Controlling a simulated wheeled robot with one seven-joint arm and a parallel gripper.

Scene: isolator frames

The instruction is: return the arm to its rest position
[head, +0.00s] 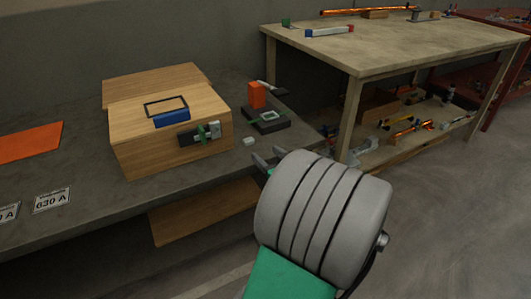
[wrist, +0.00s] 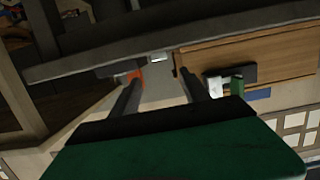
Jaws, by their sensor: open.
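My gripper (head: 266,160) is at the front edge of the grey bench in the head view, its two fingers apart with nothing seen between them. My grey and green arm fills the lower middle of that view and hides part of the floor and bench edge. In the wrist view the two dark fingers of my gripper (wrist: 160,80) reach up from the green body, apart. A wooden box (head: 165,125) with a dark latch (head: 200,133) stands on the bench to the left of the gripper.
A dark block with an orange piece (head: 257,95) stands on the grey bench (head: 75,170) behind the gripper. A small white block (head: 249,141) lies near the fingers. A wooden table (head: 400,45) with loaded lower shelf stands at right. Floor at lower right is clear.

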